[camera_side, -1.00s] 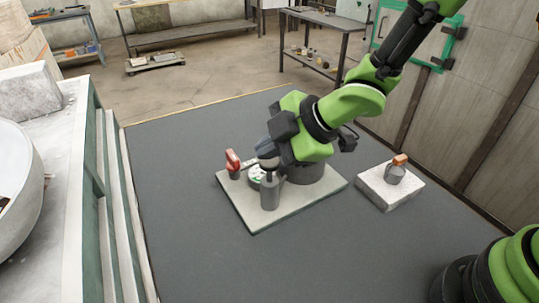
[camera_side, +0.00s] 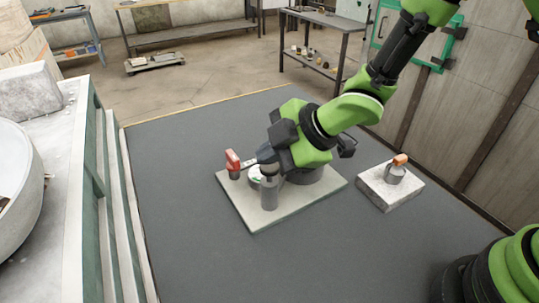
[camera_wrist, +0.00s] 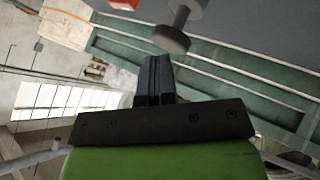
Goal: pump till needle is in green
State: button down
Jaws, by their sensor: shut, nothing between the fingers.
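A grey upright pump cylinder (camera_side: 269,194) stands at the front of a pale base plate (camera_side: 250,218) in the side view. A round pressure gauge (camera_side: 255,181) sits just behind it, mostly covered, so its needle cannot be read. My gripper (camera_side: 266,154) is shut and empty, its fingertips low at the pump's top. In the wrist view the shut fingers (camera_wrist: 160,66) are close to a round grey knob (camera_wrist: 171,39) on a thin rod. I cannot tell whether they touch.
A red-handled part (camera_side: 233,160) stands on the plate's left side. A dark round vessel (camera_side: 312,175) is behind my gripper. A pale block (camera_side: 390,188) with a small orange-topped grey item (camera_side: 396,171) lies to the right. The dark mat around is clear.

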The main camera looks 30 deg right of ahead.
aim_at(270, 168)
jog(key=shift+f, duration=0.75)
dwell(0.4)
jog(key=shift+r, duration=2.25)
jog(key=shift+r, duration=2.55)
